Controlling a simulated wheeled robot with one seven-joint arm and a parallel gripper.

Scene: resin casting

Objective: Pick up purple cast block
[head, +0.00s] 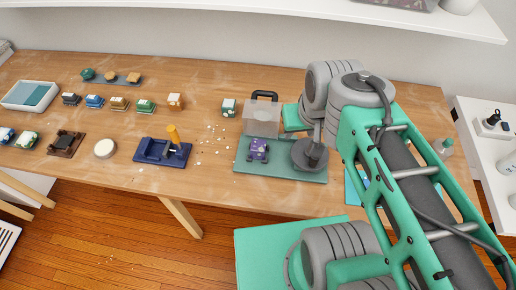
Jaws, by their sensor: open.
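The purple cast block (259,149) sits on a green mat (285,172) near the front of the table, in the middle of the head view. It has pale marks on top. My gripper (310,155), dark grey, is over the right part of the mat, to the right of the purple block and apart from it. It is open, and nothing shows in it. Its fingertips are hard to make out beneath the wrist.
A clear box (262,118) with a black handle stands just behind the block. A green-and-white block (229,107) is behind left. A blue fixture (162,152) with a yellow handle stands left, with pale crumbs between. Several coloured blocks and a tray (30,95) are further left.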

